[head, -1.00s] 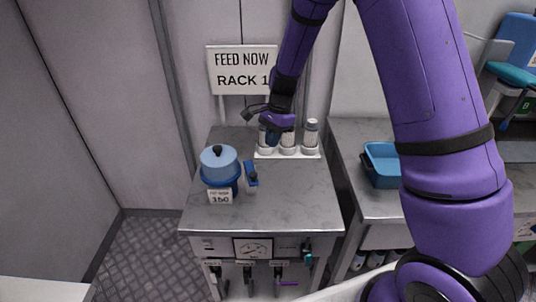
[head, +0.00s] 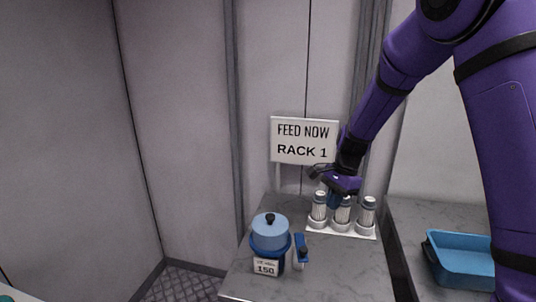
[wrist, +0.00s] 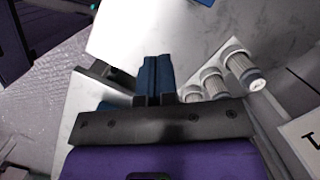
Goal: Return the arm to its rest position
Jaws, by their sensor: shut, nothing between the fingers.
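My purple arm reaches down from the upper right in the head view. My gripper (head: 334,199) is at the white rack of vials (head: 341,235), overlapping the tops of the left and middle vials in the picture. In the wrist view its blue fingers (wrist: 156,75) are together with nothing between them. The capped vials (wrist: 211,82) stand upright in their holder to the right of the fingers. I cannot tell whether the fingers touch a vial.
A sign (head: 303,141) reading "FEED NOW RACK 1" stands behind the rack. A blue lidded pot (head: 270,236) with a "150" label (head: 265,267) and a small blue item (head: 301,251) stand left of the vials. A blue tray (head: 462,262) sits on the right counter.

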